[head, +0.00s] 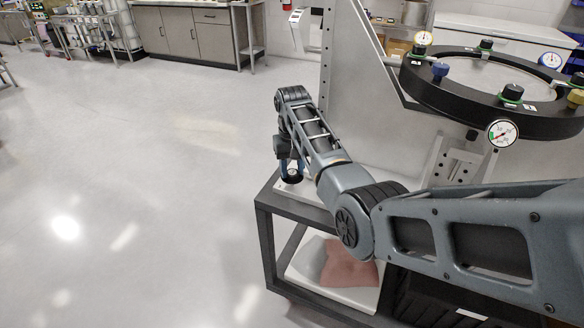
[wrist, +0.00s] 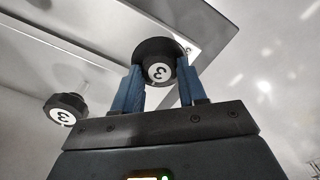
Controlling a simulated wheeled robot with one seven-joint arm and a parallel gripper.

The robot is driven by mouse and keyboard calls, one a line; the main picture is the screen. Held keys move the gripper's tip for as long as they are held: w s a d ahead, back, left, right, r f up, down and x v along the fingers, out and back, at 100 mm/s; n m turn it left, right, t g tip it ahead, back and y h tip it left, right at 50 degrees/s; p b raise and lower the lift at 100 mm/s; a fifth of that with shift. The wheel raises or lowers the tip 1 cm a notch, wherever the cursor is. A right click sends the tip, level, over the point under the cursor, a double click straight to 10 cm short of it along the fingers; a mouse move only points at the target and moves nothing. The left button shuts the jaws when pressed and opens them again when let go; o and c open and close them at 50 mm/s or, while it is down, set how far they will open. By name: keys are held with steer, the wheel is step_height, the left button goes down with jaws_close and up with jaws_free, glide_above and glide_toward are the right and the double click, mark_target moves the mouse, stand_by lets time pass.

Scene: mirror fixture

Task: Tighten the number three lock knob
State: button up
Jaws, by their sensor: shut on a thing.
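A second black knob (wrist: 68,101) with a like label shows to the left in the wrist view, apart from the fingers.
A black ring (head: 450,98) with dial gauges and several coloured knobs stands at the right. A grey upright plate (head: 350,75) rises behind my arm. The dark cart frame (head: 263,225) has a lower shelf with a pinkish cloth (head: 345,268). The floor at left is clear.

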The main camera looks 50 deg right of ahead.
mark_target(292, 172)
stand_by(0.4)
steer(key=o, duration=1.1)
steer(key=shift+c, duration=0.2)
steer(key=shift+r+b, duration=0.5)
steer(key=shift+r, duration=3.4)
